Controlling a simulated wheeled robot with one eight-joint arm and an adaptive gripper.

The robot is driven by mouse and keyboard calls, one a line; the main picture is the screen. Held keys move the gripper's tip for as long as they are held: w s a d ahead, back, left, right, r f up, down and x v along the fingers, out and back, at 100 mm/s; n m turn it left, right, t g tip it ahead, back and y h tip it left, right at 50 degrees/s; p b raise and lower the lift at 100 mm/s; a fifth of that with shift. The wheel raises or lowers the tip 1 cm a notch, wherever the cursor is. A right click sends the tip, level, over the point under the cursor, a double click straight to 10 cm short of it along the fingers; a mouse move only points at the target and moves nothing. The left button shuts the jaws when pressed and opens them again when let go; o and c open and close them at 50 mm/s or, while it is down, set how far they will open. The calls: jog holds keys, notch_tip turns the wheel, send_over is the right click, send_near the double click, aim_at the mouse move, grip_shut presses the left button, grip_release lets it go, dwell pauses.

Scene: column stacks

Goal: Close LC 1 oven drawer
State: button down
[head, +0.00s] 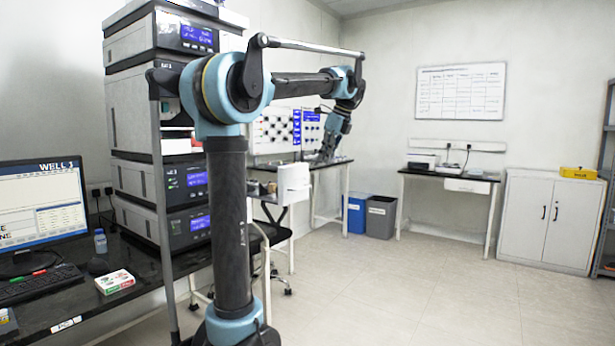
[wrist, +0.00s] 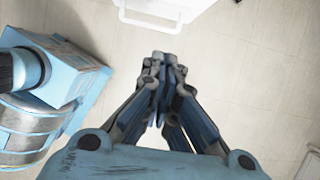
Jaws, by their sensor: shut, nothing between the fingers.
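My gripper (head: 325,153) is at the far end of my raised arm in the head view, pointing down. In the wrist view my gripper (wrist: 164,62) is shut, with nothing between its fingers. A white box-like front (head: 293,183) stands out beyond my arm in the head view, below and left of the gripper. A white panel with a handle (wrist: 152,15) is at the top of the wrist view, apart from the fingertips; I cannot tell if it is the oven drawer. The stack of grey instrument modules (head: 135,105) is at left, partly hidden by my arm. I can read no LC 1 label.
A monitor (head: 42,203), a keyboard (head: 40,287) and a small box (head: 115,281) are on the left bench. Blue (head: 356,213) and grey (head: 381,216) bins stand at the back. A white cabinet (head: 548,222) is at right. The floor (head: 400,300) at front right is clear.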

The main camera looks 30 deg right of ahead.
aim_at(308, 186)
jog(key=x, duration=0.3)
jog(key=w+x, duration=0.1)
jog(key=x, duration=0.3)
jog(key=w+x, duration=0.1)
jog(key=x, duration=0.2)
jog(key=shift+w+a+r, duration=0.1)
jog(key=shift+a, duration=0.3)
jog(key=shift+w+a, duration=0.3)
jog(key=shift+w, duration=0.35)
jog(key=shift+w+d, duration=0.1)
jog(key=shift+w, duration=0.05)
